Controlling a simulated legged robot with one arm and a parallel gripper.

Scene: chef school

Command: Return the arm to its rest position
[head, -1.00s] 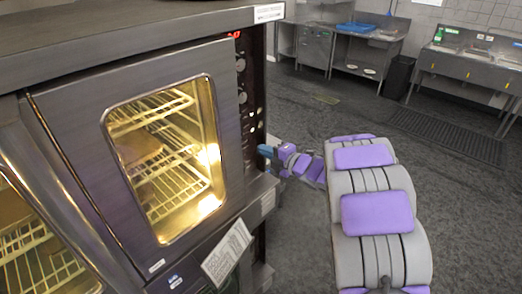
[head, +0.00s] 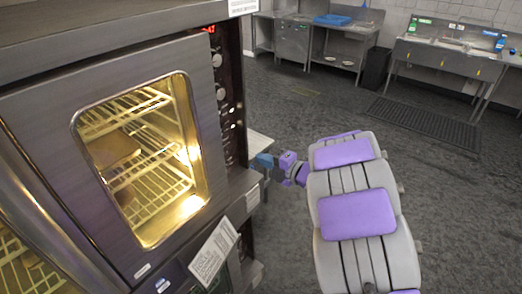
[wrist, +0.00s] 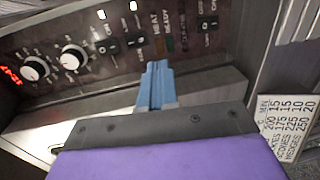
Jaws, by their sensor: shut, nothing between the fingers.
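My arm (head: 355,205), grey with purple pads, stretches out over the floor to the right of the oven. My gripper (head: 262,162), with blue fingers, is at the oven's right edge, beside the control panel. In the wrist view, my gripper (wrist: 155,85) has its blue fingers together with nothing between them. They point toward the control panel (wrist: 130,45) with its knobs and switches. I cannot tell whether the fingertips touch the oven.
The oven (head: 30,100) fills the left side, its door closed and its inside lit, with racks (head: 140,150) showing. A label card (head: 213,252) hangs low on its front. Steel sinks (head: 450,60) and a dark floor mat (head: 425,125) are farther back. Grey floor right of the arm is clear.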

